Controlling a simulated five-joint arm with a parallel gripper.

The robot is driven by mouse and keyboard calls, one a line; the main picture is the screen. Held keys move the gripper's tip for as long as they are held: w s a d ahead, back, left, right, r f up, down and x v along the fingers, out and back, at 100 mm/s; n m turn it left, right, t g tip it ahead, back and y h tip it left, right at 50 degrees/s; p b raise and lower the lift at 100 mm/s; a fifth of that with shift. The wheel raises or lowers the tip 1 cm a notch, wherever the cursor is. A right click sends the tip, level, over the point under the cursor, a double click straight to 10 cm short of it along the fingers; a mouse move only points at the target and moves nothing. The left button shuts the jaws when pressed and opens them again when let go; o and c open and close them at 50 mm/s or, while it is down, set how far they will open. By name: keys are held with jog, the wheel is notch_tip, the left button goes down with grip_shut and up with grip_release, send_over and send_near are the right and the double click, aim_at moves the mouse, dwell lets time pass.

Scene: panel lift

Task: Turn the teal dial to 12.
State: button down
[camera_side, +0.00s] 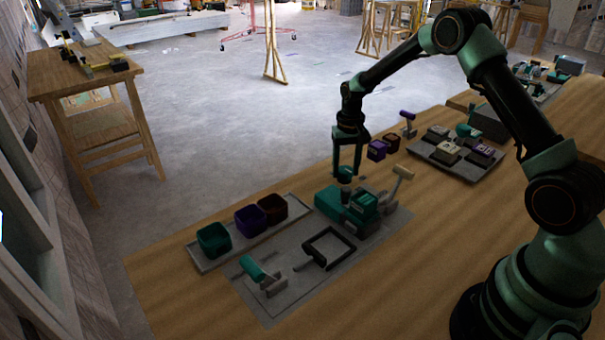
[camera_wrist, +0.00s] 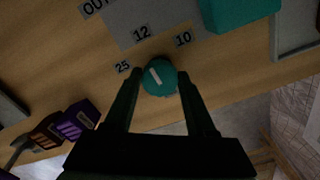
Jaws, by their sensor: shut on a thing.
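The teal dial (camera_wrist: 160,77) is round, with a white mark on its top. In the wrist view it sits between the tips of my gripper (camera_wrist: 160,75), which is shut on it. The white mark slants toward the upper left, between the labels "25" (camera_wrist: 123,67) and "12" (camera_wrist: 142,33). The label "10" (camera_wrist: 183,39) is up and to the right of the dial. In the side view my gripper (camera_side: 346,172) points down at the dial (camera_side: 345,179), beside the teal machine (camera_side: 346,205); the labels cannot be read there.
A tray (camera_side: 205,264) with teal, purple and brown bins stands left of the machine. Purple and dark blocks (camera_side: 377,150) are right of my gripper; a grey tray (camera_side: 425,152) lies beyond.

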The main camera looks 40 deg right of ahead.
aim_at(346, 170)
jog(key=shift+m, duration=0.4)
jog(key=shift+r, duration=0.1)
jog(key=shift+c, duration=1.2)
grip_release()
notch_tip(346, 170, up, 12)
